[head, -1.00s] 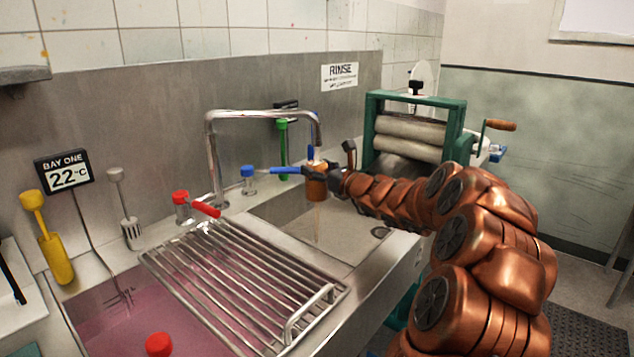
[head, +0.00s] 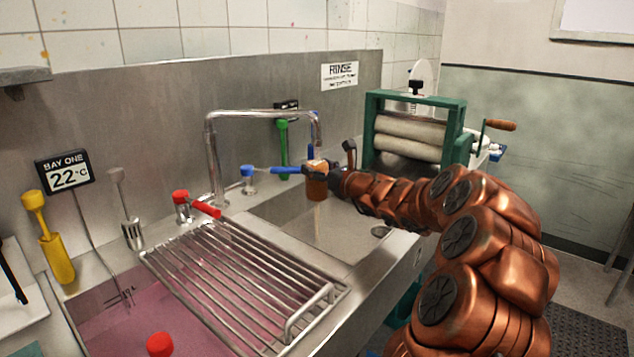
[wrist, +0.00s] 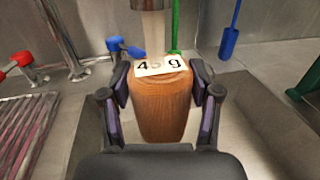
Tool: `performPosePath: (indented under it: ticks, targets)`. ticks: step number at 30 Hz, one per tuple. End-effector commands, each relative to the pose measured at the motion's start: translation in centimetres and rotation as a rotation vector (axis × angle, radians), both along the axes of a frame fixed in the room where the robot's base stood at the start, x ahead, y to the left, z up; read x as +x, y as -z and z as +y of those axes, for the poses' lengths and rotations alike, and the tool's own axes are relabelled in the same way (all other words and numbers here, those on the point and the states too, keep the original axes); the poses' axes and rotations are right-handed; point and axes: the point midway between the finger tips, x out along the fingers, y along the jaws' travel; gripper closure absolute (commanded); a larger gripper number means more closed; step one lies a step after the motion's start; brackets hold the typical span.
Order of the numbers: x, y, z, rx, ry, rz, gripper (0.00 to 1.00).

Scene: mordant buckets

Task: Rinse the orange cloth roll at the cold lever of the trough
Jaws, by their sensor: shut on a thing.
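The orange cloth roll (head: 317,188) is upright in my gripper (head: 318,172), under the end of the chrome spout (head: 262,114) and above the rinse basin (head: 325,232). In the wrist view the roll (wrist: 160,108) sits between both fingers of my gripper (wrist: 160,100), with a white tag (wrist: 160,66) on its top, partly covered. The spout end (wrist: 152,30) is right above it there. The cold lever (head: 283,170) has a blue handle pointing right toward the roll.
A red lever (head: 205,208) stands left of the blue one. A wire rack (head: 235,285) lies over the pink bath (head: 110,330) at left. A green-framed roller wringer (head: 412,135) stands right behind my gripper. Green and blue long-handled tools hang behind the basin.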

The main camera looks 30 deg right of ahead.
Motion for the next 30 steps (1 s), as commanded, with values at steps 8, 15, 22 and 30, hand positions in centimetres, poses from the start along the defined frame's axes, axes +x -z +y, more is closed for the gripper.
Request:
performPosePath:
  ticks: [8,15,22,30]
  targets:
    - [-0.20,-0.02,0.20,0.001,0.000,-0.001,0.77]
    - [0.06,-0.13,-0.01,0.002,-0.001,-0.001,0.77]
    - [0.51,-0.01,-0.42,0.003,-0.002,0.000,0.77]
    - [0.48,0.05,-0.42,0.002,-0.002,-0.001,0.77]
